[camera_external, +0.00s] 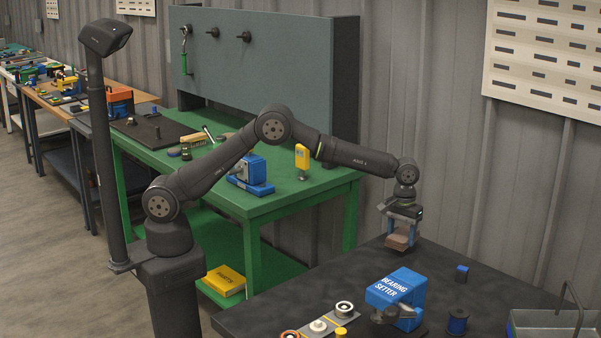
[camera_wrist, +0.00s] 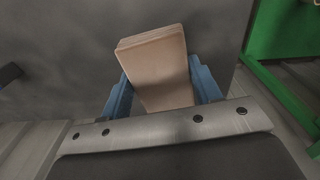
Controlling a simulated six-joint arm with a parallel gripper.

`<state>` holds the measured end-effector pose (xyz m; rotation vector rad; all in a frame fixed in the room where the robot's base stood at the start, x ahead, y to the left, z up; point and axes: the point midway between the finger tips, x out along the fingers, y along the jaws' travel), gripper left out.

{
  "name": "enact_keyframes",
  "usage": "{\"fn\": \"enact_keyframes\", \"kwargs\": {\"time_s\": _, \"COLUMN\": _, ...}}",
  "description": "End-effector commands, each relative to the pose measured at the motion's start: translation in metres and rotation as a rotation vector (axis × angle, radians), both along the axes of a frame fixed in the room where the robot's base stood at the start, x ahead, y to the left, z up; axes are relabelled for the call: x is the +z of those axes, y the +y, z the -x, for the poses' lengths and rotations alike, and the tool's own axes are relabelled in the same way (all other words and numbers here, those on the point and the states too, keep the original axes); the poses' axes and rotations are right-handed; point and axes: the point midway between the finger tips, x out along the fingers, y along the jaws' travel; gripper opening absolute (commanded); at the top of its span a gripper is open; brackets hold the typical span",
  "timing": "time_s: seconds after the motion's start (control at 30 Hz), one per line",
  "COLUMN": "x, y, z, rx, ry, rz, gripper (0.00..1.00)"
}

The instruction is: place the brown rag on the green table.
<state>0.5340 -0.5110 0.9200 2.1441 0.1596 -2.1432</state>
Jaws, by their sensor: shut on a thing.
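The brown rag (camera_wrist: 158,68) is a folded, flat tan-brown block in the wrist view. My gripper (camera_wrist: 165,90) is shut on it, with a blue finger on each side. In the external view the rag (camera_external: 398,241) hangs below my gripper (camera_external: 402,222) at the far edge of the dark table. I cannot tell whether it touches the tabletop. The green table (camera_external: 290,196) stands at the middle left against the wall; its edge and legs also show at the right of the wrist view (camera_wrist: 282,35).
On the green table are a blue device (camera_external: 251,173), a yellow tool (camera_external: 302,158) and a dark mat (camera_external: 150,131). Its front right top is clear. A grey pegboard (camera_external: 262,75) rises behind it. The dark table (camera_external: 480,285) holds a blue bearing setter (camera_external: 398,292), spools and a metal tray (camera_external: 545,322).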

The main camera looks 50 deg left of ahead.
Motion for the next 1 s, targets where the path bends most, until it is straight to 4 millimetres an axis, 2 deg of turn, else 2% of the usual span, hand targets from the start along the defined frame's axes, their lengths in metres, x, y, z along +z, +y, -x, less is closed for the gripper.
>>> {"fn": "enact_keyframes", "kwargs": {"time_s": 0.03, "x": -0.008, "y": 0.000, "z": 0.002, "rx": -0.002, "ry": 0.001, "rz": -0.002, "gripper": 0.35}}
{"fn": "enact_keyframes", "kwargs": {"time_s": 0.2, "x": -0.020, "y": -0.001, "z": 0.002, "rx": -0.001, "ry": -0.001, "rz": 0.000, "gripper": 0.35}}
{"fn": "enact_keyframes", "kwargs": {"time_s": 0.67, "x": -0.025, "y": -0.001, "z": 0.002, "rx": 0.000, "ry": -0.001, "rz": 0.000, "gripper": 0.35}}
{"fn": "enact_keyframes", "kwargs": {"time_s": 0.7, "x": -0.025, "y": -0.001, "z": 0.002, "rx": 0.000, "ry": -0.001, "rz": 0.001, "gripper": 0.61}}
{"fn": "enact_keyframes", "kwargs": {"time_s": 0.8, "x": -0.025, "y": -0.001, "z": 0.002, "rx": 0.000, "ry": -0.001, "rz": 0.001, "gripper": 0.79}}
{"fn": "enact_keyframes", "kwargs": {"time_s": 1.0, "x": -0.025, "y": -0.001, "z": 0.002, "rx": 0.000, "ry": -0.001, "rz": 0.000, "gripper": 0.79}}
